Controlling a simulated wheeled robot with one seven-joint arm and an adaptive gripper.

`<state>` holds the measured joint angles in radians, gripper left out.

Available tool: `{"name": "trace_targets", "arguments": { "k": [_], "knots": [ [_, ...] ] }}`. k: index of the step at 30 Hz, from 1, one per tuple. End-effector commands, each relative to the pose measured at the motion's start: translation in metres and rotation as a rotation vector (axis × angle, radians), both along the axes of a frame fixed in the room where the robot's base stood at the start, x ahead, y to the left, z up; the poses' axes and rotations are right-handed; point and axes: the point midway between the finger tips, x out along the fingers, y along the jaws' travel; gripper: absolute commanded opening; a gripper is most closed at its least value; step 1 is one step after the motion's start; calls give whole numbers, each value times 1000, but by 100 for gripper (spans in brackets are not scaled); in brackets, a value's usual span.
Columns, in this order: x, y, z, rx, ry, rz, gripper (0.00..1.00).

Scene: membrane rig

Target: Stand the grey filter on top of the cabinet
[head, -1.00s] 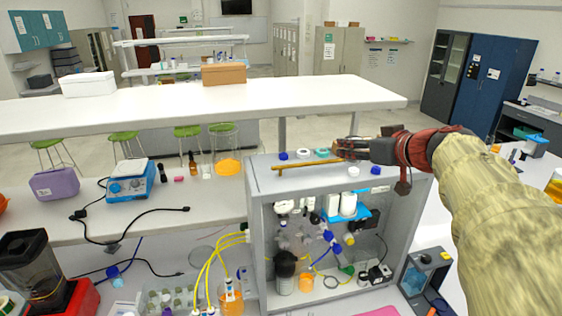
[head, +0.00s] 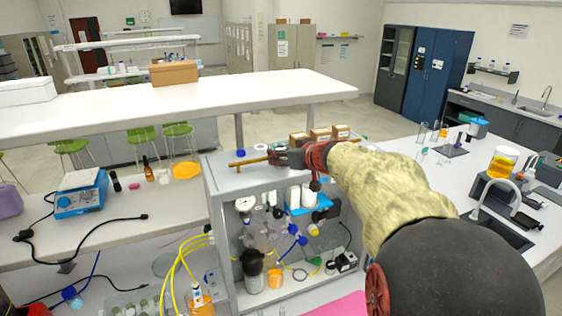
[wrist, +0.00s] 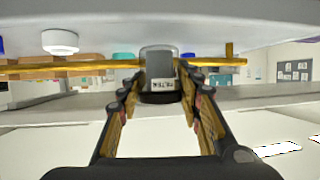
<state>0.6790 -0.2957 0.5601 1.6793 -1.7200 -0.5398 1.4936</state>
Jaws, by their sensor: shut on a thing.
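The grey filter (wrist: 160,72) is a short cylinder with a pale label. In the wrist view it sits between the two fingertips of my gripper (wrist: 160,92), which is shut on it. In the head view my gripper (head: 286,157) is over the top of the grey cabinet (head: 222,250), near the brass rail (head: 250,161). The filter cannot be made out there. The wrist view appears upside down, with the cabinet top (wrist: 200,20) along its upper edge and the filter close to it. I cannot tell whether they touch.
A white cap (wrist: 60,41) and a teal cap (wrist: 123,56) are on the cabinet top near the filter. The brass rail (wrist: 60,67) crosses behind the filter. Small brown boxes (head: 320,133) show beyond my arm. Bottles and tubing fill the cabinet's open inside.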

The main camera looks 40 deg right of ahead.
Motion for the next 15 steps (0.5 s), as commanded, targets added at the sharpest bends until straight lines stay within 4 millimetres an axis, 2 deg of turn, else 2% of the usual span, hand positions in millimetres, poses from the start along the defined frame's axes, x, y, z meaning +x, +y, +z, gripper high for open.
{"name": "trace_targets", "arguments": {
  "k": [4,15],
  "knots": [
    [0,0,-14,-1,-2,-1,9],
    [0,-1,-17,1,-1,-2,9]
  ]
}}
